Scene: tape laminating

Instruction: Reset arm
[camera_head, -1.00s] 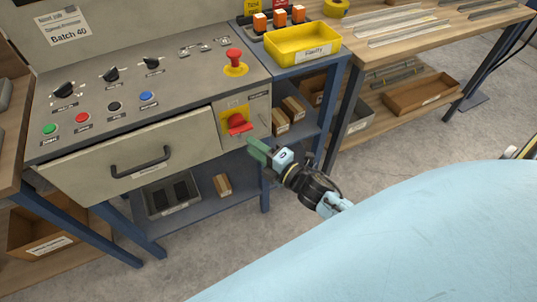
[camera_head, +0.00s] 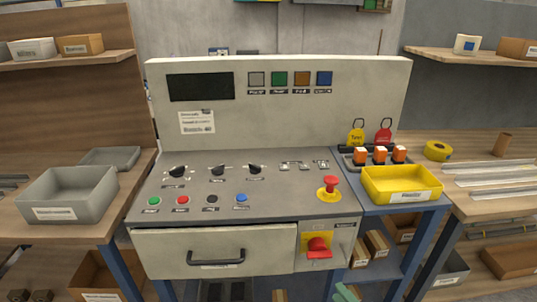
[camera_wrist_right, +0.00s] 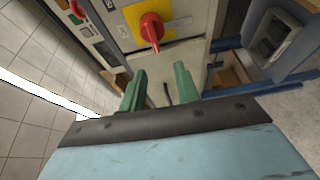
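My right gripper (camera_wrist_right: 160,86) has two green fingers that stand apart with nothing between them. In the head view only a green fingertip part of it (camera_head: 346,292) shows at the bottom edge, in front of the control cabinet. The right wrist view shows it below the red rotary switch (camera_wrist_right: 151,28) on its yellow plate, apart from it. The same red switch (camera_head: 318,246) is on the cabinet front in the head view. My left gripper is in neither view.
The control panel (camera_head: 290,205) carries knobs, coloured buttons and a red emergency stop (camera_head: 331,187). The drawer (camera_head: 170,250) below looks shut. A yellow tray (camera_head: 402,197) stands at the right, a grey bin (camera_head: 68,193) at the left. Blue legs and lower shelves flank the cabinet.

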